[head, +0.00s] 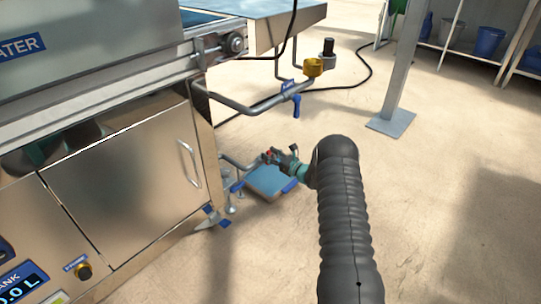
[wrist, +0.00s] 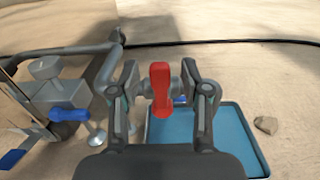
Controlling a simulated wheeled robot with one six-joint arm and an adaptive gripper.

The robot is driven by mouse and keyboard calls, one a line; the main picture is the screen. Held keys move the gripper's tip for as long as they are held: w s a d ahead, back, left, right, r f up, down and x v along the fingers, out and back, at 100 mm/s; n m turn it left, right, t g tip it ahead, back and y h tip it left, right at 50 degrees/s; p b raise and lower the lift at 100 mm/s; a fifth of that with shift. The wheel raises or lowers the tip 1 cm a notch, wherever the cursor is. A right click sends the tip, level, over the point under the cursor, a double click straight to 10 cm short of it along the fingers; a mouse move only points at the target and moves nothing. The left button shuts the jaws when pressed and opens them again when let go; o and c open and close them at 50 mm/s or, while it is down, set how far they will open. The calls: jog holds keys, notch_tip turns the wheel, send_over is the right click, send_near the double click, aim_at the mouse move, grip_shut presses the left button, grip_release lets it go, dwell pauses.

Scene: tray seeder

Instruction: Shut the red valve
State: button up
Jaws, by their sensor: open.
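The red valve handle (wrist: 160,88) stands between the two open fingers of my gripper (wrist: 159,80) in the wrist view. The fingers are apart on either side of it, and I cannot tell whether either touches it. The valve sits on a grey pipe (wrist: 75,50) coming from the left. In the head view a little of the red handle (head: 268,156) shows at the end of the low pipe. My gripper (head: 276,158) is at it there, and my arm hides part of the valve.
A blue tray (head: 266,182) lies on the floor below the valve. A blue-handled valve (head: 296,104) is on a higher pipe. The steel machine cabinet (head: 130,180) stands to the left, and a grey post (head: 405,70) stands behind. A small stone (wrist: 266,125) lies right of the tray.

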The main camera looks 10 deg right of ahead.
jog(key=v, duration=1.2)
